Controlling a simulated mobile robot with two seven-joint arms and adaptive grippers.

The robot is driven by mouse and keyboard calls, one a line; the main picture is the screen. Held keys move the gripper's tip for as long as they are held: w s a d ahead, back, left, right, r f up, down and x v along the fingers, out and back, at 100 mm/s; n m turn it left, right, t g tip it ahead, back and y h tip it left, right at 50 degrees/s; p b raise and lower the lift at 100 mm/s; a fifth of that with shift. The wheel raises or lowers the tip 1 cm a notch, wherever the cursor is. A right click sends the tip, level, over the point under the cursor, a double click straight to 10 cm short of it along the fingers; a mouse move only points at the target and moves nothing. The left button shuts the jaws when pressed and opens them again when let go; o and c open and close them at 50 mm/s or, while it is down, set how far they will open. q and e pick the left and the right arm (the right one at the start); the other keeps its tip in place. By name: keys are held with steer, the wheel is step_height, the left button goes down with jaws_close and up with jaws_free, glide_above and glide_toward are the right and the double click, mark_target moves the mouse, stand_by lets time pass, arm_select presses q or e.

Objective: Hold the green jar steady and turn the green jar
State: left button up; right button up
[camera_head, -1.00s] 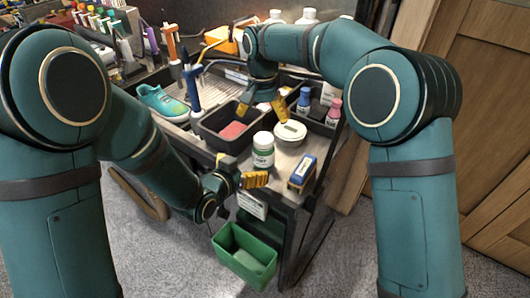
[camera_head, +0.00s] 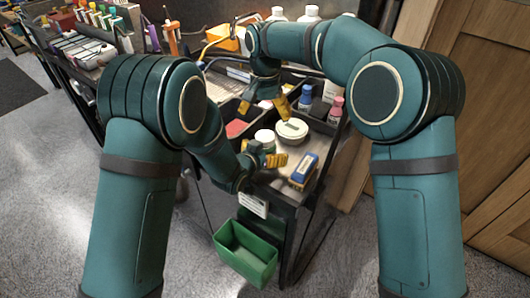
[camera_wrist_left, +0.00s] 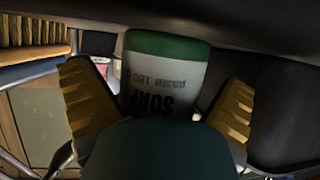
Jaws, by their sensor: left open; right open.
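The green jar (camera_head: 265,136) stands on the cart top; its pale lid shows in the head view and its lower part is hidden behind my left gripper (camera_head: 268,155). In the left wrist view the jar (camera_wrist_left: 165,75) appears upside down, with a white label, dark lettering and a green band. The yellow fingers of my left gripper (camera_wrist_left: 160,105) are open, one on each side of it, with gaps visible. My right gripper (camera_head: 264,106) is open and empty, pointing down behind the jar, over the dark tray area.
A round white container (camera_head: 292,131) stands close behind and right of the jar. A blue and yellow box (camera_head: 303,171) lies near the cart's front right edge. Blue (camera_head: 305,98) and pink (camera_head: 335,110) bottles stand farther back. A green bin (camera_head: 246,254) hangs below the front edge.

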mark_target(265, 136)
arm_select(q)
jaws_close()
arm_select(e)
steer(key=shift+f, duration=0.1)
stand_by(0.3)
steer(key=shift+f, duration=3.9)
steer(key=c, duration=1.3)
steer(key=shift+n, duration=1.6)
